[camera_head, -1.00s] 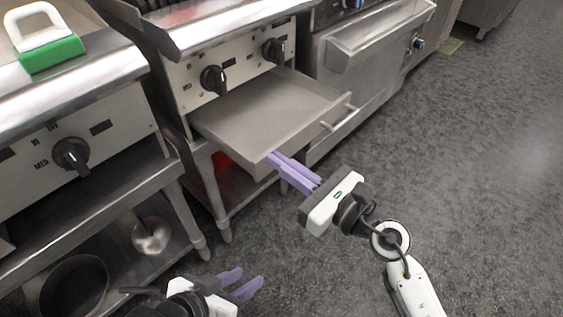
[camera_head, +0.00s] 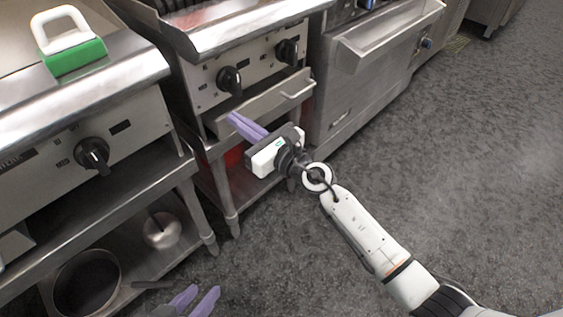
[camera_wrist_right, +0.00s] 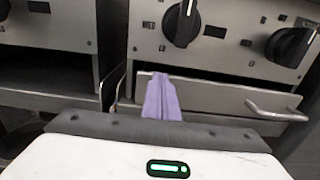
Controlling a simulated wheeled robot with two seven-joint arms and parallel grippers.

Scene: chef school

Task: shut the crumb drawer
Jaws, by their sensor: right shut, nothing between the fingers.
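The crumb drawer (camera_head: 268,103) is a steel drawer under the griddle's knob panel, with a bar handle (camera_head: 297,89) toward its right end. Its front now sits close under the panel, and hardly any of its tray shows. My right gripper (camera_head: 233,118) is shut and empty, its purple fingertips at the left part of the drawer front. In the right wrist view the fingertips (camera_wrist_right: 161,82) overlap the drawer front (camera_wrist_right: 215,98), left of the handle (camera_wrist_right: 277,112); exact contact is hard to tell. My left gripper (camera_head: 198,300) is open and empty, low in the head view.
Black knobs (camera_head: 229,80) sit just above the drawer. A neighbouring griddle stand with a pot (camera_head: 88,284) on its lower shelf is at the left. An oven (camera_head: 365,75) stands at the right. The floor at right is clear.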

